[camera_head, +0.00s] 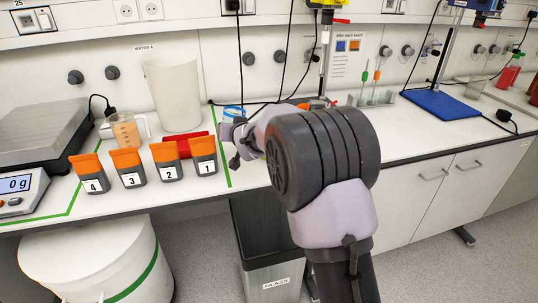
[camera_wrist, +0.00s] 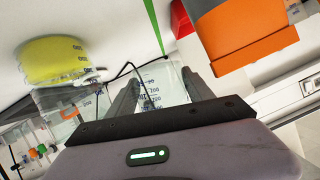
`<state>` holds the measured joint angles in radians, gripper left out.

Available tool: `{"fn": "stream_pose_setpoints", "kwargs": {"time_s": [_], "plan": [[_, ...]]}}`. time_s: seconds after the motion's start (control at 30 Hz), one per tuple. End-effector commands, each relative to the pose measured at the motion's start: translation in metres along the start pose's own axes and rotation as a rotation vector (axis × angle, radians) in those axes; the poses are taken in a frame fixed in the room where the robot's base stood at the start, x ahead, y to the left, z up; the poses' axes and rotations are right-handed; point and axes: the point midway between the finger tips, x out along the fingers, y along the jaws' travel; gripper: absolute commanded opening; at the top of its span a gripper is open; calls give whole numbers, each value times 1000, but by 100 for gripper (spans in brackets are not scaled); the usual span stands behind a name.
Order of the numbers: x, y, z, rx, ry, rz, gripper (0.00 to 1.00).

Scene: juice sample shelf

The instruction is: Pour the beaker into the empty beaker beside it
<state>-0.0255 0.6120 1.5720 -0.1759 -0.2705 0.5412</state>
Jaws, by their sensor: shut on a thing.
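My gripper (camera_wrist: 163,84) is shut on a clear glass beaker (camera_wrist: 158,98) with printed marks, seen between its two fingers in the wrist view. No coloured liquid shows in the part I can see; the rest is hidden by my gripper. A second glass beaker (camera_wrist: 52,62) with yellow liquid stands apart, to the left in that tilted, roughly upside-down view. In the head view my gripper (camera_head: 239,147) is over the bench edge, right of the box marked 1, and my arm hides most of the area behind it. I cannot make out either beaker there.
Orange-and-grey boxes marked 1 (camera_head: 205,158) to 4 line the bench front. Behind them are a red tray (camera_head: 163,151), a jug of orange juice (camera_head: 126,134) and a tall white container (camera_head: 176,95). A scale stands left. A tube rack (camera_head: 375,98) is right of my arm.

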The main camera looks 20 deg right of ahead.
Motion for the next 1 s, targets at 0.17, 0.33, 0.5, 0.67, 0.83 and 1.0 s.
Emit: {"fn": "stream_pose_setpoints", "kwargs": {"time_s": [0.17, 0.33, 0.5, 0.67, 0.83, 1.0], "plan": [[-12, -16, -29, -158, -3, 63, 0], [-11, -16, -28, -222, 4, 91, 0], [-11, -19, -28, -223, 3, 90, 0], [-17, -41, -41, -223, 3, 89, 0], [-19, -59, -47, -223, 4, 90, 0], [-18, -61, -43, -222, 4, 91, 0]]}}
